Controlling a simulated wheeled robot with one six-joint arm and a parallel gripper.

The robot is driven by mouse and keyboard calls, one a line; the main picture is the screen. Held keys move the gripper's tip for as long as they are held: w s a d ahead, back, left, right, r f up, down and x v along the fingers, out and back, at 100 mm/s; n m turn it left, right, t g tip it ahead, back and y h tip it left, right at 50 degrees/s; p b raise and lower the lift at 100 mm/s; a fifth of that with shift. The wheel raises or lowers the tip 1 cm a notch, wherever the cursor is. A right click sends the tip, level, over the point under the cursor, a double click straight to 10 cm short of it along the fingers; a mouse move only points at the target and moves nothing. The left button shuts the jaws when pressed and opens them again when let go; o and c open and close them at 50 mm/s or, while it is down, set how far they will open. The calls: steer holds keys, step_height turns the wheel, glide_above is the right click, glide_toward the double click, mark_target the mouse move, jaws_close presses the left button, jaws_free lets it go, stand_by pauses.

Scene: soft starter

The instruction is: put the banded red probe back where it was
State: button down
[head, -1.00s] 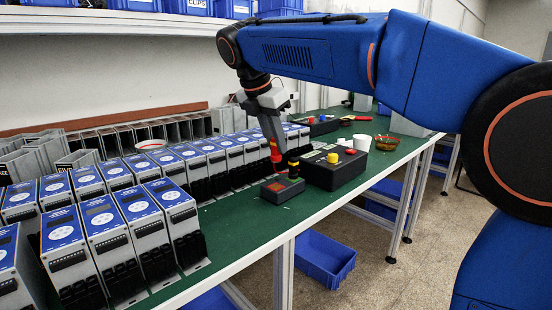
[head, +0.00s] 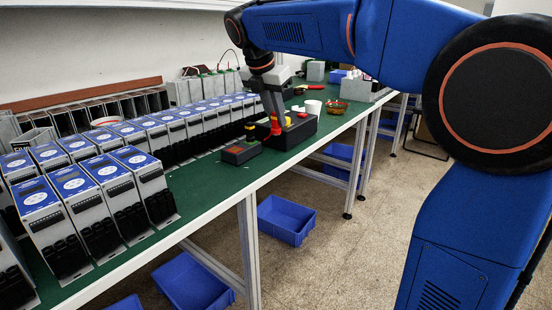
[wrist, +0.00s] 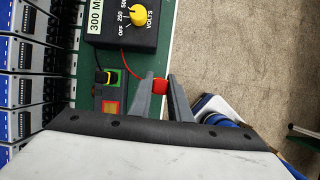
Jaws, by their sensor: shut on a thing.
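My gripper (head: 273,120) is shut on the red probe (wrist: 160,87), held past the right side of the small dark socket box (wrist: 124,88) in the wrist view. The probe also shows below the fingers in the head view (head: 275,128); its band cannot be made out. A thin red lead curves from the probe toward the meter. The socket box (head: 240,153) has a green-marked spot and a red-marked spot (wrist: 110,107). A black probe with a yellow band (wrist: 102,77) stands at the green spot. The red spot looks bare.
A black meter box (head: 296,134) with a yellow dial (wrist: 137,15) stands beside the socket box. Rows of blue-topped starters (head: 110,170) fill the bench's left. A white cup (head: 313,107) and a bowl (head: 336,106) stand farther back.

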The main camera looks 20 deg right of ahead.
step_height(320, 180, down, 9)
stand_by(0.5)
steer(key=c, duration=1.6)
jaws_free()
steer(key=shift+f, duration=0.1)
steer(key=shift+c, duration=0.2)
steer(key=v, duration=1.2)
steer(key=s+d+f+m+y, duration=0.1)
steer(key=s+d+f+m, duration=0.2)
steer(key=s+f+m, duration=0.5)
steer(key=s+d+f+m+t+y, duration=0.1)
steer(key=s+d+f+m, duration=0.3)
steer(key=s+f+m, duration=0.4)
steer(key=s+d+f+m+t+y, duration=0.1)
steer(key=s+d+f+m, duration=0.2)
steer(key=s+f+m, duration=0.6)
steer(key=s, duration=0.5)
steer(key=shift+s+d+f+y, duration=0.3)
steer(key=shift+s+d+f, duration=0.05)
steer(key=shift+s+f, duration=0.05)
